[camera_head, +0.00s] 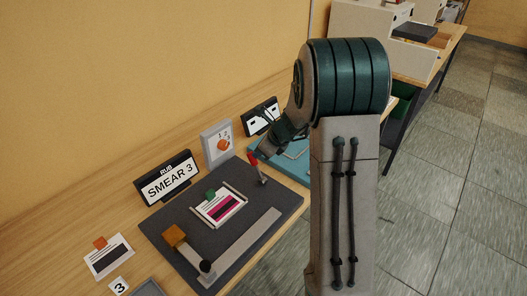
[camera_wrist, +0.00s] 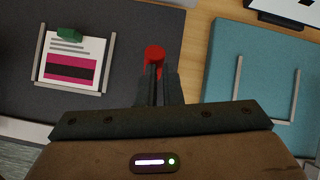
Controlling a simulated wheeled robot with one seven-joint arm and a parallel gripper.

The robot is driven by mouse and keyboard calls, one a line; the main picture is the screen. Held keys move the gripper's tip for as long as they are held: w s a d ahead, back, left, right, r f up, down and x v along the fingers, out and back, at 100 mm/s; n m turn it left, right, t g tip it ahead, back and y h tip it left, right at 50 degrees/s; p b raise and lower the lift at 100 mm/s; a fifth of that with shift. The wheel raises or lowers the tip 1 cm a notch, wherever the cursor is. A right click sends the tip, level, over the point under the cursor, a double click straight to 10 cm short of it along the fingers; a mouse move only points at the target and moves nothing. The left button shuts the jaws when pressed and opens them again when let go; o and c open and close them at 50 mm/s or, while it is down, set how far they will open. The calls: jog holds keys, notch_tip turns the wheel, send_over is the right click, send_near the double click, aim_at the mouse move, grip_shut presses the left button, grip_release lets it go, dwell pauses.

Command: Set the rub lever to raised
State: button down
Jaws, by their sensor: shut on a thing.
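The red-topped lever (camera_head: 253,160) stands at the far right corner of the dark rub station board (camera_head: 285,207), on a short metal stem. My gripper (camera_head: 262,150) reaches down to it from the upper right. In the wrist view, the narrow fingers of my gripper (camera_wrist: 158,84) are shut on the lever, and its round red end (camera_wrist: 154,53) shows just beyond the fingertips. The fingers hide part of the lever, so its exact setting is hard to tell.
A printed card (camera_head: 219,207) with a green clip (camera_head: 210,195) lies in a metal holder on the board. An orange block (camera_head: 174,235) and a black-knobbed bar (camera_head: 245,245) are nearer. A dial panel (camera_head: 217,143) stands behind. A teal board (camera_wrist: 222,75) adjoins on the right.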

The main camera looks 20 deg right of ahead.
jog(key=shift+w+a+r, duration=0.1)
jog(key=shift+w+a, duration=0.15)
jog(key=shift+a, duration=0.3)
jog(key=shift+d+r, duration=0.15)
jog(key=shift+d, duration=0.1)
notch_tip(320, 180, up, 11)
jog(key=d+p, duration=0.1)
jog(key=d, duration=0.1)
jog(key=shift+w, duration=0.15)
jog(key=shift+d, duration=0.1)
jog(key=s+a+r+n+g+h, duration=0.1)
jog(key=s+a+r+n, duration=0.1)
jog(key=s+n, duration=0.6)
jog(key=s+a+r+n+g+h, duration=0.1)
jog(key=s+a+r+n, duration=0.15)
jog(key=s+n, duration=0.5)
jog(key=s+f+n+h, duration=0.2)
jog(key=s+n, duration=0.8)
jog(key=s, duration=0.5)
jog(key=shift+s+d+f+n+h, duration=0.2)
jog(key=shift+s+d+n+h, duration=0.15)
jog(key=shift+d+h, duration=0.1)
